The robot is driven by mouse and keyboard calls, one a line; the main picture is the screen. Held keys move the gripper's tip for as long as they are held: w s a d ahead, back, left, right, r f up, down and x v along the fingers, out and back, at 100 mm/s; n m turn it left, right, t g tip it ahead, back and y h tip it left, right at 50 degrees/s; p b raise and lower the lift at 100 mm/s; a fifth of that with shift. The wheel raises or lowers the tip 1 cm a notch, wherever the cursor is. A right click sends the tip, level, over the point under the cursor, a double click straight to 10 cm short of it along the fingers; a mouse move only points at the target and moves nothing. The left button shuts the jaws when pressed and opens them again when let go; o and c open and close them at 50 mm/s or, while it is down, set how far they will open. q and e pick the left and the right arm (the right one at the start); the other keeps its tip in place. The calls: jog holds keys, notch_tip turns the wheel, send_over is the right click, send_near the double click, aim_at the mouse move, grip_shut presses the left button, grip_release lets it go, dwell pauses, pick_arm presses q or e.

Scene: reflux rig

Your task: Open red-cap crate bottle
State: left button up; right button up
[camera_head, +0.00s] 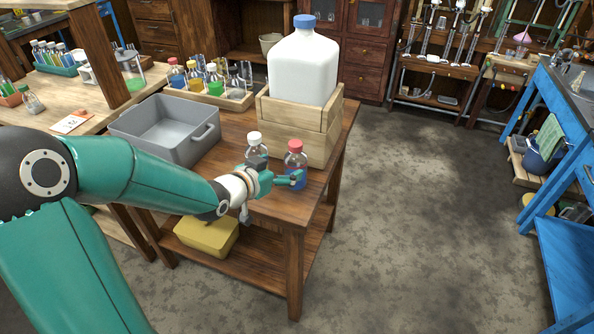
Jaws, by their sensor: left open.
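A red-capped bottle (295,164) with blue liquid stands upright on the wooden table's near right corner, in front of the wooden crate (299,130). Its red cap is on. My left gripper (283,180) is at table height, open, with its fingers by the lower body of the red-capped bottle. One finger overlaps the bottle in the picture; I cannot tell whether it touches. A white-capped clear bottle (256,150) stands just left of it, partly hidden by the gripper. My right gripper is not in view.
A large white jug (303,67) with a blue cap sits in the crate. A grey tub (152,127) is left on the table. Behind it, a wooden tray (236,103) holds several capped bottles. A yellow container (207,236) is on the lower shelf. Open floor lies right.

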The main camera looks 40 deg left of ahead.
aim_at(297, 160)
pick_arm(q)
jog(key=shift+p+x, duration=0.75)
jog(key=shift+x, duration=3.45)
jog(key=shift+s+a, duration=0.1)
jog(key=c, duration=1.4)
